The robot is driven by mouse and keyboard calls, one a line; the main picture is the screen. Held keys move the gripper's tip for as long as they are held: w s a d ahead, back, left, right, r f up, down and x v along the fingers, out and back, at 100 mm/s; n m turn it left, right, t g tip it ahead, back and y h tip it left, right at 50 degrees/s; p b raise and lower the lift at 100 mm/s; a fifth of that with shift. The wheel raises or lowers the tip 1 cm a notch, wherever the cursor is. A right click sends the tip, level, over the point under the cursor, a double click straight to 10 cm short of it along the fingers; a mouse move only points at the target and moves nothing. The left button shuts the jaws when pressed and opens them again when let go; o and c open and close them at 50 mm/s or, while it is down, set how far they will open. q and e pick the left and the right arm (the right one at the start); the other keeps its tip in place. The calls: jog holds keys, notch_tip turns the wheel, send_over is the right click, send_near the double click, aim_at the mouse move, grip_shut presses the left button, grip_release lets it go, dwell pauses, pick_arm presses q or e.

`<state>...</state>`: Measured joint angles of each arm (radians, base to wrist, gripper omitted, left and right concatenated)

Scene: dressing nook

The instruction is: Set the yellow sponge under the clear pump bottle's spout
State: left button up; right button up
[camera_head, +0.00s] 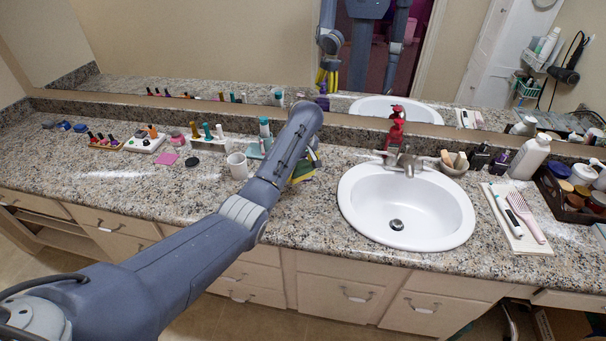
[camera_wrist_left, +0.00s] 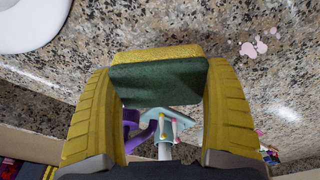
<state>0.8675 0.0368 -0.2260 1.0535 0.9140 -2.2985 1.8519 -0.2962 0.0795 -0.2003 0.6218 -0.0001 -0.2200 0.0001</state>
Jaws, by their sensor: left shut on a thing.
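My left gripper (camera_head: 304,168) is over the counter between the white cup and the sink, mostly behind my forearm. In the left wrist view its yellow fingers (camera_wrist_left: 158,72) are shut on the yellow sponge (camera_wrist_left: 158,54), which has a dark green scouring side. One finger is on each end of the sponge. I cannot tell whether the sponge touches the counter. I cannot clearly make out a clear pump bottle; my arm may hide it. A teal-topped bottle (camera_head: 265,128) stands left of my forearm. My right gripper is not in view.
A white cup (camera_head: 237,165) stands just left of my forearm. The sink (camera_head: 406,205) and a red pump bottle (camera_head: 395,132) are to the right. A purple item (camera_wrist_left: 130,122) and a pale teal item (camera_wrist_left: 168,122) show beyond the sponge. The front counter is clear.

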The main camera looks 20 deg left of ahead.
aim_at(303, 170)
pick_arm(q)
jog(key=shift+f, duration=0.4)
jog(key=shift+f, duration=0.15)
jog(key=o, duration=0.6)
jog(key=r, duration=0.4)
jog(key=d+r, duration=0.1)
jog(key=r, duration=0.3)
jog(key=s+r, duration=0.1)
jog(key=r, duration=0.3)
jog(key=shift+d+r, duration=0.1)
jog(key=shift+d, duration=0.15)
